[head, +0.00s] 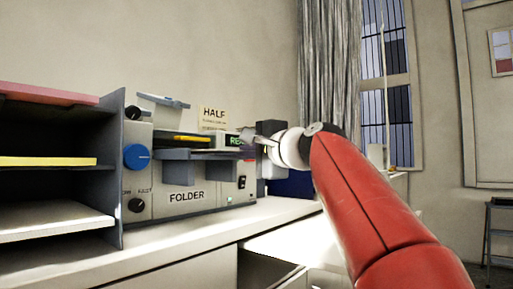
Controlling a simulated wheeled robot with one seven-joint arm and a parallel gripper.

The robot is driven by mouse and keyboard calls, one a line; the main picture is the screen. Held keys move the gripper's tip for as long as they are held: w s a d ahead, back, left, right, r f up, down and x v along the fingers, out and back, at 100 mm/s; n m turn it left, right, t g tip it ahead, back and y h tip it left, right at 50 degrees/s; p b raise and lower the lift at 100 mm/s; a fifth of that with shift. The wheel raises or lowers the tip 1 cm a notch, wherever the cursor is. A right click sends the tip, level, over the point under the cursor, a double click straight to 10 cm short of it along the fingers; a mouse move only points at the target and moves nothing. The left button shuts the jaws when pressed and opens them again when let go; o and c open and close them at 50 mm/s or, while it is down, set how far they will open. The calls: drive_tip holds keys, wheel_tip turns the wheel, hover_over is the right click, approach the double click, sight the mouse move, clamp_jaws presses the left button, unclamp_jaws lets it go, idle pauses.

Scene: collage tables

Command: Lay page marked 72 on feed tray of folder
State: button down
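The folder (187,196) is a grey machine labelled "FOLDER" on the white counter. It has a blue knob, black knobs and a green lit display that my gripper partly covers. A dark tray (180,154) sticks out of its front, with something yellow (192,138) at its back. A smaller, higher tray (165,100) sits at its upper left. I cannot tell which one is the feed tray. My gripper (260,142) is at the folder's right side, by the display; its fingers are small and partly hidden. No page marked 72 can be made out.
A dark shelf rack (117,170) with red, yellow and white sheets stands left of the folder. A sign reading "HALF" (213,117) is behind it. The white counter (180,235) is clear in front. A dark blue object (292,184) stands to the right, behind my arm.

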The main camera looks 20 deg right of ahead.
drive_tip(key=shift+f, duration=0.25)
drive_tip(key=c, duration=1.6)
unclamp_jaws()
drive_tip(key=b+v, duration=0.1)
drive_tip(key=v, duration=0.7)
drive_tip(key=shift+b, duration=0.35)
